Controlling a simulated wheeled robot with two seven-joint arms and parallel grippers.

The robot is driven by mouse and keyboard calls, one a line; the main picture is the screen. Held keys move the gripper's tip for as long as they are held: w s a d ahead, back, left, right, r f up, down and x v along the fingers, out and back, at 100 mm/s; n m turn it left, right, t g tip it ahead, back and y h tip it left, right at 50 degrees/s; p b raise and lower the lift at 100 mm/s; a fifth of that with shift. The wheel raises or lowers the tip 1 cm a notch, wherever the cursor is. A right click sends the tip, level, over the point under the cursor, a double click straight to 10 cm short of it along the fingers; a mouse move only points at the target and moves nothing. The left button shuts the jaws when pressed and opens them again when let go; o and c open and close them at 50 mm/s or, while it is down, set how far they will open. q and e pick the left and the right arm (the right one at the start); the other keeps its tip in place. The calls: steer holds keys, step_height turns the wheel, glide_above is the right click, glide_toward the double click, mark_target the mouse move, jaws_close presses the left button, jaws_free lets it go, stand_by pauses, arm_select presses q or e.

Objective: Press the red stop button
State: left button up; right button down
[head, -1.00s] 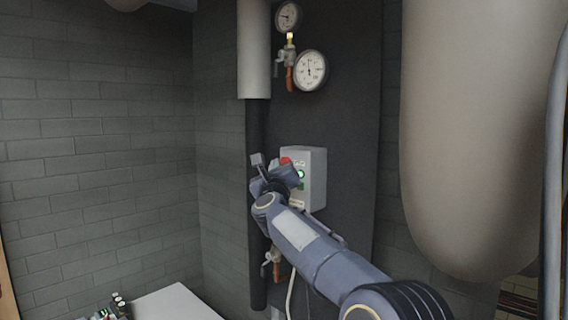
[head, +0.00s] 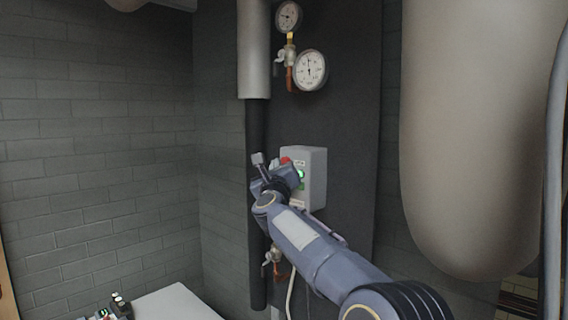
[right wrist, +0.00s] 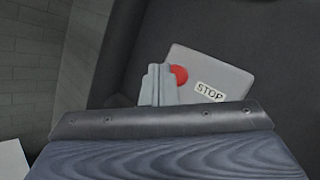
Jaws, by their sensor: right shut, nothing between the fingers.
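A grey control box (head: 314,176) is mounted on the dark panel. The red stop button (head: 286,160) is at its upper left, partly hidden by my right gripper, and a lit green button (head: 301,173) sits below it. In the right wrist view the red button (right wrist: 179,75) shows beside the STOP label (right wrist: 209,92). My right gripper (right wrist: 158,84) is shut and empty, its fingers right beside the red button; I cannot tell whether they touch it. In the head view the right gripper (head: 272,168) is in front of the box's left side. My left gripper is not in view.
A dark vertical pipe (head: 257,200) runs left of the box. Two gauges (head: 309,70) with valves are above it, and another valve (head: 271,262) is below. A large beige tank (head: 470,140) hangs at the right. A white surface (head: 175,303) is at lower left.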

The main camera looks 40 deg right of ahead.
steer(key=shift+d, duration=0.35)
steer(key=shift+d, duration=0.4)
stand_by(0.5)
steer(key=shift+a, duration=0.15)
steer(key=shift+a+b, duration=0.3)
steer(key=shift+a, duration=0.35)
steer(key=shift+s+a, duration=0.15)
steer(key=shift+a, duration=1.1)
steer(key=shift+s+a, duration=0.1)
steer(key=shift+a, duration=1.15)
